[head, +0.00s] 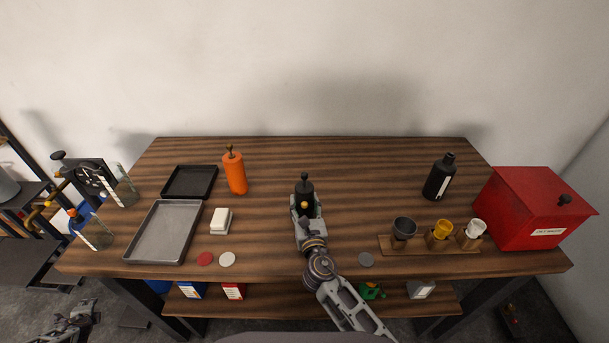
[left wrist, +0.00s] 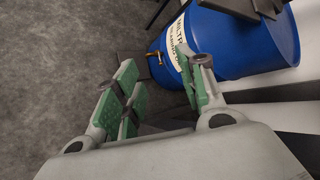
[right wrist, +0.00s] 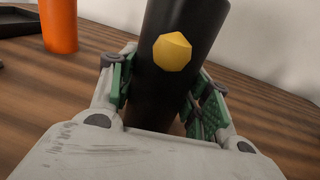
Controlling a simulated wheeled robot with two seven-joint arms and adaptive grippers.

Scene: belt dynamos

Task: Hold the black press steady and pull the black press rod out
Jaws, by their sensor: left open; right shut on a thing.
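The black press (head: 304,188) stands upright near the middle of the table, with its dark rod and round knob (head: 304,176) at the top. My right gripper (head: 305,207) is shut around its body from the front; the right wrist view shows the fingers on either side of the black cylinder (right wrist: 165,65) and a yellow knob (right wrist: 172,52) on its side. The rod is out of frame there. My left gripper (left wrist: 162,88) is open and empty, low over the floor at the lower left of the head view (head: 78,318), well away from the press.
An orange press (head: 236,174) stands left of the black one. A black tray (head: 168,193), a grey tray (head: 130,258) and a white block (head: 221,220) lie further left. A black bottle (head: 437,182), a wooden cup rack (head: 388,247) and a red box (head: 505,215) stand right.

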